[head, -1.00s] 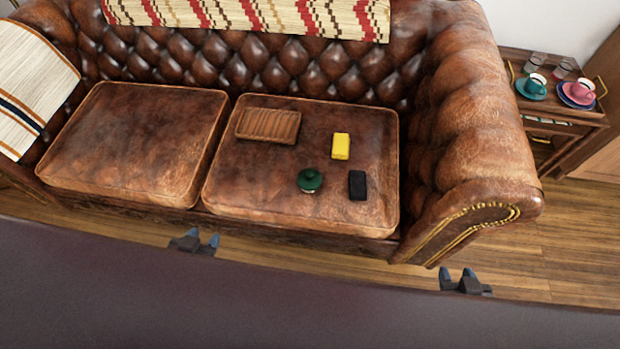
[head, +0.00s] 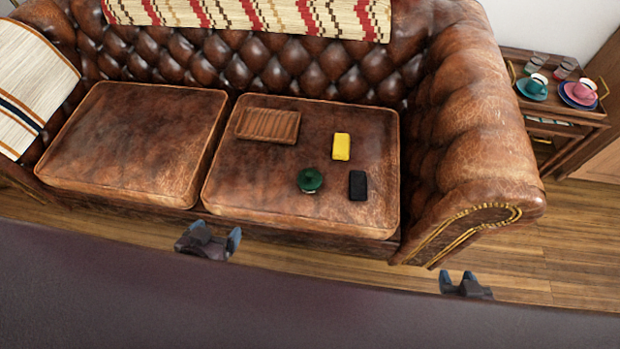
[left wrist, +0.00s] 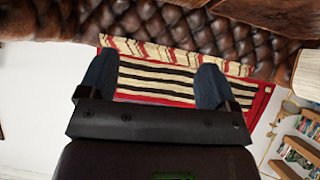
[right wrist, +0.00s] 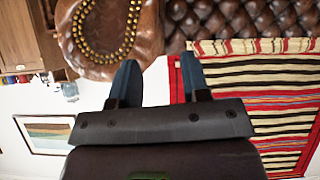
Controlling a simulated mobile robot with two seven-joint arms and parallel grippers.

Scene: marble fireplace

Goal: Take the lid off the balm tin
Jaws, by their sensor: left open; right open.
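The balm tin (head: 310,181) is a small round tin with a dark green top. It sits on the front part of the right seat cushion (head: 240,205) of the brown leather sofa. My left gripper (head: 221,236) is open and empty in front of the sofa, left of the tin and nearer to me. It also shows in the left wrist view (left wrist: 155,82) with its fingers apart. My right gripper (head: 456,279) is open and empty, low at the right in front of the sofa arm. It also shows in the right wrist view (right wrist: 158,85).
A black block (head: 358,186) lies just right of the tin, and a yellow block (head: 341,146) lies behind it. A ribbed wooden tray (head: 267,125) is further back. The left cushion (head: 130,140) is bare. A side table (head: 565,120) with cups stands at right.

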